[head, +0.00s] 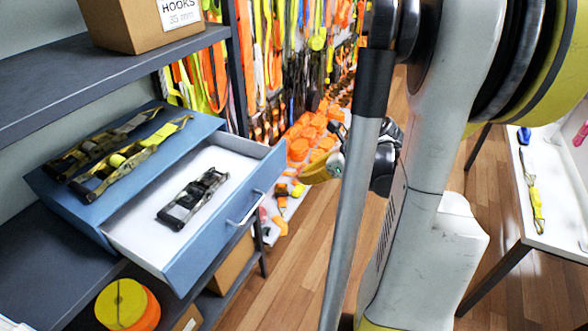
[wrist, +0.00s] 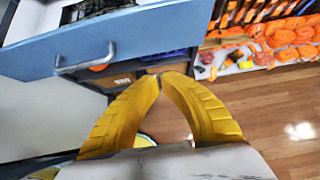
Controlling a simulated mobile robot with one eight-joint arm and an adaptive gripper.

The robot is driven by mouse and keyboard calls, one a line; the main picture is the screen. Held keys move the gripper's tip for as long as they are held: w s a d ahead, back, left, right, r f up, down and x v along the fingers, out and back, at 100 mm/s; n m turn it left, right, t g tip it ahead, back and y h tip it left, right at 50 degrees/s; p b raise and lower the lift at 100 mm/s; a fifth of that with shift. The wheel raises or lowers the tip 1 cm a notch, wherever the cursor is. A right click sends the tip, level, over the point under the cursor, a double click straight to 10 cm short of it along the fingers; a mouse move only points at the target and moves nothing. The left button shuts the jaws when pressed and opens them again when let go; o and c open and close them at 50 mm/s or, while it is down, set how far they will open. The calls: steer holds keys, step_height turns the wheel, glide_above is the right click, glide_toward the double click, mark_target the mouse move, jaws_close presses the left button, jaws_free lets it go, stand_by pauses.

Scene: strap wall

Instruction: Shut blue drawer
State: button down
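The blue drawer (head: 225,225) is pulled well out of its blue cabinet (head: 60,195) on the dark shelf. Its white inside holds a black ratchet buckle (head: 192,197). A silver bar handle (head: 246,208) is on the drawer front. In the wrist view the drawer front (wrist: 130,38) and handle (wrist: 85,60) show at the upper left. My gripper (wrist: 160,76) has its yellow fingertips together, with nothing between them. It is in front of the drawer, below and right of the handle in that view, apart from it. In the head view my arm hides most of the gripper.
Ratchet straps (head: 130,155) lie on the cabinet top. A cardboard box (head: 140,22) is on the upper shelf, and a yellow-orange strap roll (head: 122,304) is below. A white table (head: 560,190) stands at right. Wooden floor (head: 300,265) is clear before the drawer.

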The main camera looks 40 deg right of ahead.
mark_target(271, 182)
steer(key=x, duration=0.3)
steer(key=w+r+b+x, duration=0.1)
steer(key=x, duration=0.5)
steer(key=shift+w+a+r, duration=0.15)
steer(key=shift+w+a, duration=0.05)
steer(key=shift+a, duration=0.1)
steer(key=shift+w+a, duration=0.15)
steer(key=shift+w, duration=0.45)
steer(key=w+a+b, duration=0.1)
steer(key=w+a, duration=0.1)
steer(key=w, duration=0.5)
steer(key=w+a+b, duration=0.1)
steer(key=w+a, duration=0.2)
steer(key=w, duration=0.4)
steer(key=w+a+b, duration=0.1)
steer(key=w+a, duration=0.1)
steer(key=w, duration=0.4)
steer(key=shift+w+a, duration=0.3)
steer(key=shift+w, duration=0.1)
